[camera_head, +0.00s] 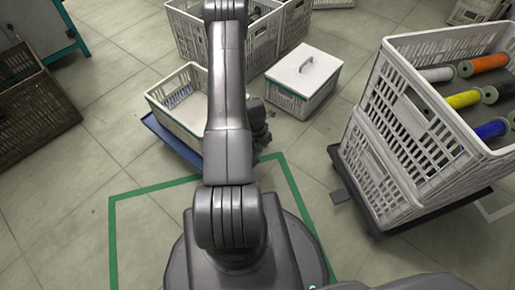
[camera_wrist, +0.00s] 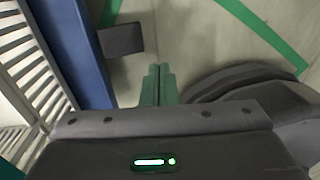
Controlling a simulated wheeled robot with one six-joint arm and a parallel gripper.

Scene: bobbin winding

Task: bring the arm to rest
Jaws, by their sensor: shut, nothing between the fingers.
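My arm reaches forward from my base in the head view, over the tiled floor. My gripper shows in the wrist view (camera_wrist: 158,85) as two green fingers pressed together, with nothing between them. It points down over bare floor, beside a blue dolly (camera_wrist: 73,45) and a dark pad at its edge. In the head view the gripper's fingers are hidden behind my arm.
A white crate (camera_head: 158,101) stands on the blue dolly (camera_head: 169,143). Stacked white crates (camera_head: 372,135) with coloured bobbins stand at right. A brown crate (camera_head: 45,117) is at left. Floor inside the green line (camera_head: 113,240) is clear around my base.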

